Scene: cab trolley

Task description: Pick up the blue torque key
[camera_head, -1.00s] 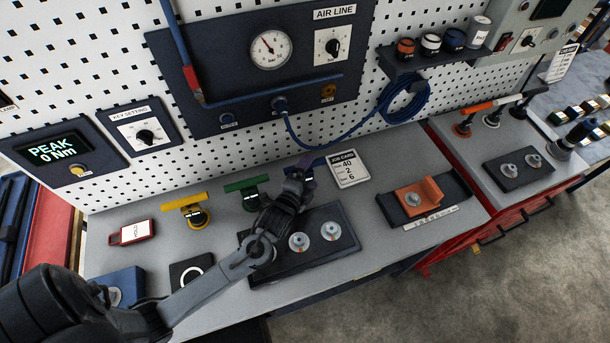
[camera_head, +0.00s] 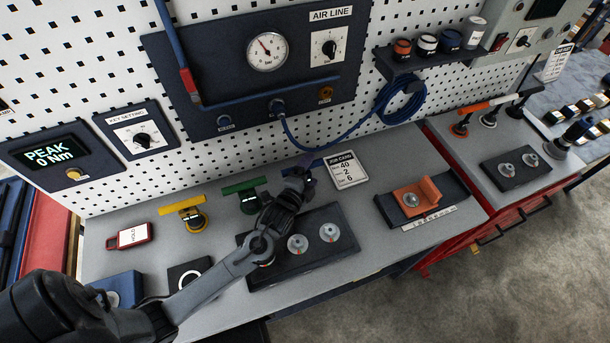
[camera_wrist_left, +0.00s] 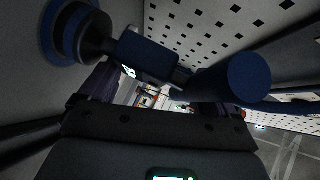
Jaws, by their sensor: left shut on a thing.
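The blue torque key (camera_head: 322,160) is at the back of the grey bench, mostly hidden behind my left gripper (camera_head: 302,178). Only part of its blue bar shows in the head view. In the left wrist view the blue key (camera_wrist_left: 235,78) lies close in front of the camera, with its dark body and a round blue end at upper left. My left gripper is shut on the key. Whether the key is clear of the bench cannot be told. My right gripper is not in view.
A green key (camera_head: 246,197) and a yellow key (camera_head: 188,214) stand left of my gripper. A job card (camera_head: 346,170) is close to its right. A dark block with round fittings (camera_head: 330,250) lies in front. The pegboard with the air line panel (camera_head: 215,90) rises behind.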

